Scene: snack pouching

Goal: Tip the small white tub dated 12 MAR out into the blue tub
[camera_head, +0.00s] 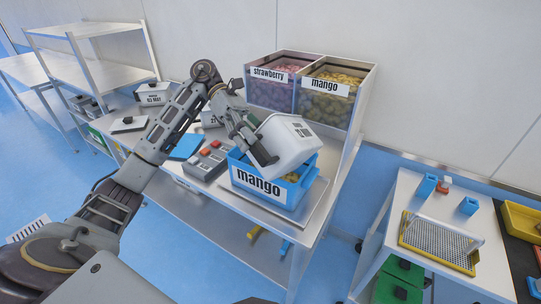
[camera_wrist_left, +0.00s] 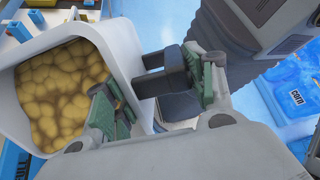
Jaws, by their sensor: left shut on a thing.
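My left gripper (camera_head: 262,150) is shut on a white tub (camera_head: 291,148). It holds this tub tilted above the blue tub (camera_head: 262,186), which is labelled "mango". The tub's own label is too small to read, so I cannot tell its date. Some yellow pieces (camera_head: 291,177) show inside the blue tub; the raised white tub hides much of its opening. In the left wrist view the fingers (camera_wrist_left: 118,108) grip the white tub's wall (camera_wrist_left: 125,62), and yellow-brown pieces (camera_wrist_left: 62,88) lie inside it. My right gripper is in neither view.
Bins labelled strawberry (camera_head: 268,90) and mango (camera_head: 325,98) stand behind. A grey box with red buttons (camera_head: 208,158) sits left of the blue tub. Another white tub (camera_head: 153,94) stands farther left. A side table with a perforated tray (camera_head: 438,240) is at the right.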

